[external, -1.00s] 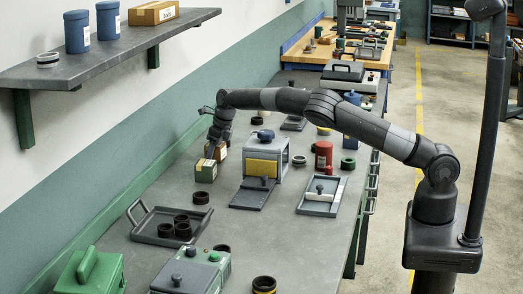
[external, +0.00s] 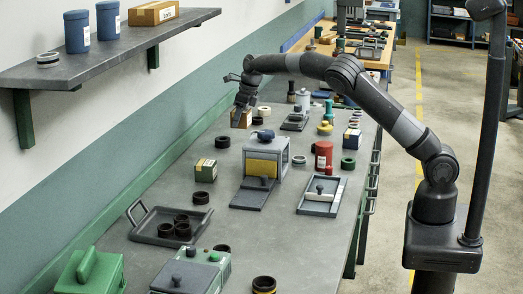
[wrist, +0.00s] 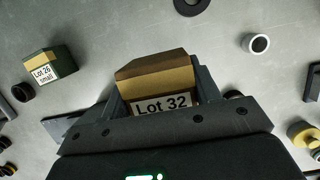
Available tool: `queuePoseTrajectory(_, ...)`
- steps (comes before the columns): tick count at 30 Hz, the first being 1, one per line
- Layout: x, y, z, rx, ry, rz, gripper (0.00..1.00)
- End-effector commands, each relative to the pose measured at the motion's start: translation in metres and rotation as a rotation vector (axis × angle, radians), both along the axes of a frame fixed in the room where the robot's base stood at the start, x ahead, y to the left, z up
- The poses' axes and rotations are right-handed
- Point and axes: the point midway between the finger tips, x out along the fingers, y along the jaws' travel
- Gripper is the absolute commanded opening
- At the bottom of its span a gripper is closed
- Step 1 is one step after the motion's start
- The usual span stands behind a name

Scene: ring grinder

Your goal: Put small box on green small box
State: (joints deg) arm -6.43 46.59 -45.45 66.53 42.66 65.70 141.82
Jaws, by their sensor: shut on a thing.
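My gripper (external: 242,104) is shut on a small brown cardboard box (external: 241,119). In the wrist view the gripper (wrist: 159,92) has a finger on either side of this box (wrist: 158,80), and its label reads "Lot 32". The green small box (external: 205,170) stands on the bench, in front and to the left of my gripper in the external view. It has a tan top and shows at the left of the wrist view (wrist: 50,72), labelled "Lot 26 small". The held box is well apart from it. I cannot tell how high it is held.
A black ring (external: 222,142) lies between the two boxes. A grey housing with a yellow panel (external: 262,167) stands to the right. A tray with dark rings (external: 150,237) is nearer the camera. The shelf (external: 110,50) juts from the wall. Bench around the green box is mostly clear.

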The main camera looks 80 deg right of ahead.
Motion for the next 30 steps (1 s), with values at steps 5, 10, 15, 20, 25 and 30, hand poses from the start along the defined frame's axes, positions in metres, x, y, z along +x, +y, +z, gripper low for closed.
queuePoseTrajectory(5,0.001,0.044,0.016,0.019,0.006,0.129,0.24)
queuePoseTrajectory(10,0.001,0.090,0.036,0.016,0.002,0.266,0.24)
queuePoseTrajectory(15,-0.001,0.121,0.054,0.001,-0.008,0.362,0.24)
queuePoseTrajectory(20,0.000,0.138,0.058,-0.007,-0.012,0.401,0.24)
queuePoseTrajectory(25,0.014,0.166,0.040,-0.008,-0.011,0.407,0.24)
queuePoseTrajectory(30,0.033,0.200,0.016,-0.007,-0.012,0.406,0.24)
